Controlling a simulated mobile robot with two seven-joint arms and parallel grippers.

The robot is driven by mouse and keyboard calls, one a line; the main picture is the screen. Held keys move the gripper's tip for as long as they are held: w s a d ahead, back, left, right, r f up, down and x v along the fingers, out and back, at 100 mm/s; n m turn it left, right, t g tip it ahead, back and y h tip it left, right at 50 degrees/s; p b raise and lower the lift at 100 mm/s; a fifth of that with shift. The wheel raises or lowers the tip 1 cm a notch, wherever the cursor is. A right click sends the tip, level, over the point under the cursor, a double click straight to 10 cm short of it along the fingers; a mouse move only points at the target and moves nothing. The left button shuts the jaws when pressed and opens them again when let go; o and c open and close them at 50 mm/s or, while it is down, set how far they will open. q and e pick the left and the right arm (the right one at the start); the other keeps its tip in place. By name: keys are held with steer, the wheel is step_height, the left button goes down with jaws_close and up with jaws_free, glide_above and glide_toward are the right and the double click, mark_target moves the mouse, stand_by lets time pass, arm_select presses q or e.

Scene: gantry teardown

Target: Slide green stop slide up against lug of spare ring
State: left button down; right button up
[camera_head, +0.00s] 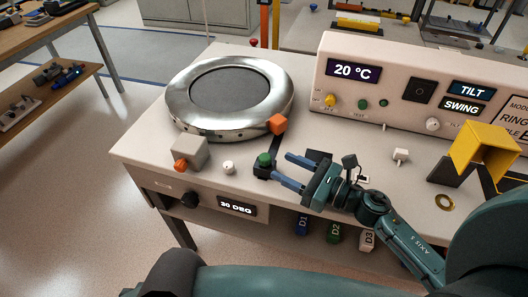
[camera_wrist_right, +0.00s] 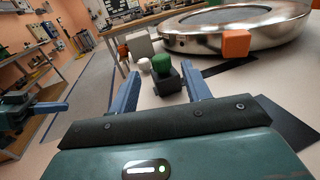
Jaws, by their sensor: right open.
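The silver ring (camera_head: 180,105) lies on the table, with an orange lug (camera_head: 278,123) at its near right rim; the lug also shows in the wrist view (camera_wrist_right: 236,43). The green stop slide (camera_head: 265,159), a green knob on a dark block, stands in front of the lug with a gap between them. My right gripper (camera_head: 282,168) is open, its blue fingers pointing at the slide. In the wrist view the slide (camera_wrist_right: 162,65) appears between and slightly beyond the fingertips (camera_wrist_right: 161,80). My left gripper (camera_wrist_right: 45,107) seems partly visible at the left edge there; its jaw state is unclear.
A grey block (camera_head: 189,151) with an orange piece (camera_head: 180,165) and a white knob (camera_head: 228,167) stand left of the slide. A dark strip runs from slide toward lug. A control panel (camera_head: 395,105) stands behind; a yellow bracket (camera_head: 484,147) is at right.

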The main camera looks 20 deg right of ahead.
mark_target(270, 160)
steer(key=p+x, duration=0.1)
steer(key=x, duration=0.5)
steer(key=shift+w+a, duration=0.3)
jaws_close()
